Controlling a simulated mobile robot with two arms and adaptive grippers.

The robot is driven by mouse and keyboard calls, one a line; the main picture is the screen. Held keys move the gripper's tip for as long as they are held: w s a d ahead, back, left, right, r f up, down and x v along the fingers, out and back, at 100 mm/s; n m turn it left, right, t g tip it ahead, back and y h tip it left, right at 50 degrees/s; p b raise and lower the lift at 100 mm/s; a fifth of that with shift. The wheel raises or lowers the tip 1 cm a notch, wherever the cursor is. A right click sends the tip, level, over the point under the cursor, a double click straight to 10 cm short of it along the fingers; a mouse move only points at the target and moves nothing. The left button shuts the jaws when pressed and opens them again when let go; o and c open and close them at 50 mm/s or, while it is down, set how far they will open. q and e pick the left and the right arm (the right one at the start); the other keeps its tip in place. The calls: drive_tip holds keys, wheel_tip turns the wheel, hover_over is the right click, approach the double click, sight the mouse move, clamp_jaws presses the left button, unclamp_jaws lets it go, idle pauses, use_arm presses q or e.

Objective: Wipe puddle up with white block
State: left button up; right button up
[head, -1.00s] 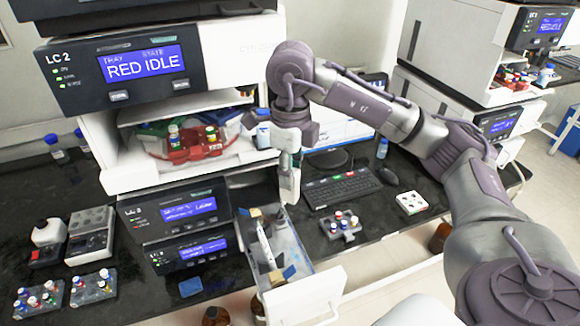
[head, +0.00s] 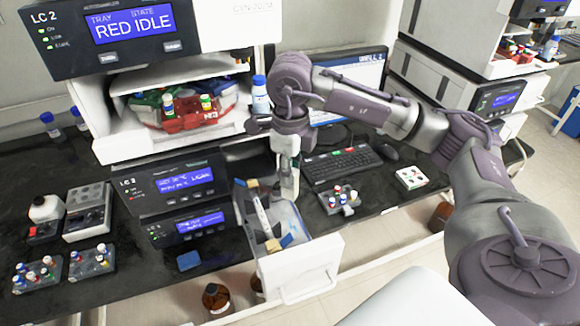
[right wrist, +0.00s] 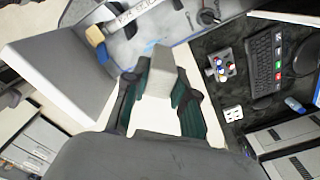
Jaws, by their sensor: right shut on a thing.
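A white block (right wrist: 158,80) sits between the green-padded fingers of my right gripper (right wrist: 160,100) in the right wrist view, and the gripper is shut on it. In the head view the right gripper (head: 288,190) points down at the back right of the open drawer (head: 325,245). Whether the block touches anything is hard to tell. I cannot make out a clear puddle; a bluish patch (head: 288,218) shows on the drawer floor beside the gripper, but I cannot tell if it is liquid. My left gripper is out of view.
The drawer holds a long white labelled item (head: 263,215) and a tan-and-blue block (head: 278,243). A keyboard (head: 340,165) and a small vial rack (head: 340,200) stand right of it. Brown bottles (head: 216,298) stand below the bench. A blue square (head: 188,261) lies left.

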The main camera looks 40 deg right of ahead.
sight(290, 196)
wheel_tip(290, 196, down, 4)
drive_tip(key=shift+f+b, duration=0.1)
drive_tip(key=shift+b, duration=1)
drive_tip(key=shift+f+b, duration=1.7)
drive_tip(key=shift+f, duration=0.05)
drive_tip(key=shift+f+b, duration=0.6)
drive_tip(key=shift+s, duration=0.1)
